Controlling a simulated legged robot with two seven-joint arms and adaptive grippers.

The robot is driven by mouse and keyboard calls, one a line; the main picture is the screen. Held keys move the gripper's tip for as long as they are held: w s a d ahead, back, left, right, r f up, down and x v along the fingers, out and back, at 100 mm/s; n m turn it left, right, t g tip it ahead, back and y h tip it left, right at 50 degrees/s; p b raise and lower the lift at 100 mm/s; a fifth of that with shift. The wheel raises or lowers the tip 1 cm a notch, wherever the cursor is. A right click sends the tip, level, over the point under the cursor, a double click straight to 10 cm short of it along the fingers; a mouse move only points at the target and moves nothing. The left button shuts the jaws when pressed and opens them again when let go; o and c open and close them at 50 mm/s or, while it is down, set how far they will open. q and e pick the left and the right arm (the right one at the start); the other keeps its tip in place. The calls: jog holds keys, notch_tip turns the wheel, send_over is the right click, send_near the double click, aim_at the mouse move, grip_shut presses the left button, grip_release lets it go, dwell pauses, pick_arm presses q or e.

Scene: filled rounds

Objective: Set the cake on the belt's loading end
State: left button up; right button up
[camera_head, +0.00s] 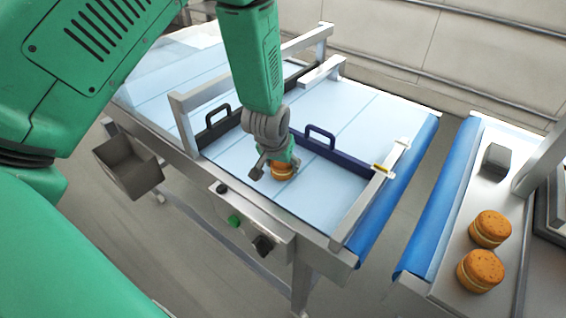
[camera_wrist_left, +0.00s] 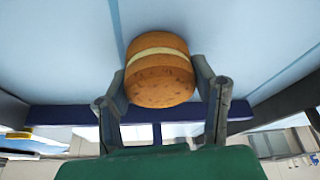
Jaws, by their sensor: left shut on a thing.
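My left gripper (camera_head: 276,168) comes down over the pale blue belt (camera_head: 330,195) and is shut on a cake (camera_head: 283,173). The cake is a round, orange-brown sandwich with a pale cream layer. In the left wrist view the cake (camera_wrist_left: 158,75) sits between the two fingers, with the belt surface behind it. I cannot tell whether the cake touches the belt. It is on the near side of a dark blue bar with a handle (camera_head: 335,158) that lies across the belt. My right gripper is not in view.
A black handled bar (camera_head: 222,127) and metal frames cross the belt farther left. A control box (camera_head: 250,228) is on the belt's near side. Past a gap at the right, two more cakes (camera_head: 490,229) (camera_head: 480,270) and a grey block (camera_head: 496,160) stand on another surface.

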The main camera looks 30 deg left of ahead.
pick_arm(q)
jog(key=o, duration=0.7)
jog(key=shift+o, duration=0.5)
jog(key=shift+d, duration=0.1)
jog(key=shift+r, duration=0.1)
jog(key=v, duration=1.2)
